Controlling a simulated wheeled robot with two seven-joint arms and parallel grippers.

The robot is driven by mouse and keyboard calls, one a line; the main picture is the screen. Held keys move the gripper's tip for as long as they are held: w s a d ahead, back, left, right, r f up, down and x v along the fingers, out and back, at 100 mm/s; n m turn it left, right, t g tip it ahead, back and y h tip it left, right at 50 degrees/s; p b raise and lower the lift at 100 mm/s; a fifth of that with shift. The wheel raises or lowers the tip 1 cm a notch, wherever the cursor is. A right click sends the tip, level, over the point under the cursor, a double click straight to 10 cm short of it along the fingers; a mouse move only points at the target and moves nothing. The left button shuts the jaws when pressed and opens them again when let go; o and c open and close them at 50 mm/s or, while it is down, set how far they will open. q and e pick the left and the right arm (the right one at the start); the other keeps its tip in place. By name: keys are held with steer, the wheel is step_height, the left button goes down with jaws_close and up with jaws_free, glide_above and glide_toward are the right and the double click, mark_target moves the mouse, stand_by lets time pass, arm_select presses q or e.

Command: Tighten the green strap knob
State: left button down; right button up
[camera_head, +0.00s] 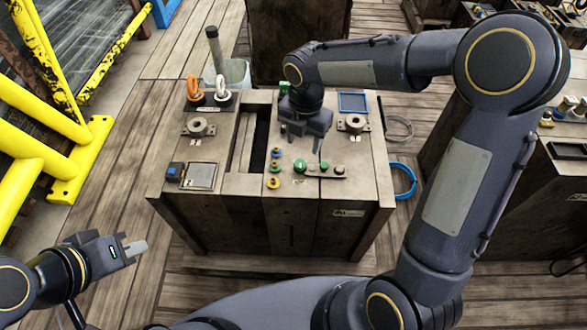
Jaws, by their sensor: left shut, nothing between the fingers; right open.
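A round green knob (299,166) sits on the wooden bench top (228,185), at the left end of a short row with a plate (328,172). Smaller green and yellow knobs (274,168) stand to its left. I cannot tell for sure which green one is the strap knob. My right gripper (302,143) is open and points down just above and behind the round green knob, apart from it, with nothing in it. My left gripper (136,248) is shut and empty, low at the left, off the bench.
A long dark slot (248,140) opens in the bench top. Round metal fittings (198,127) (354,123) sit at both sides. Orange and white shackles (193,88) stand at the back left. A blue cable (404,182) hangs at the right. Yellow rails (75,160) stand at far left.

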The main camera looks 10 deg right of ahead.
mark_target(300, 164)
steer(key=shift+w+a+f+n, duration=0.2)
steer(key=shift+a+f+n, duration=0.15)
steer(key=shift+f, duration=0.55)
step_height(300, 164, down, 7)
steer(key=shift+d+r+b, duration=0.1)
steer(key=shift+b, duration=0.7)
steer(key=shift+c, duration=0.4)
steer(key=c, duration=0.9)
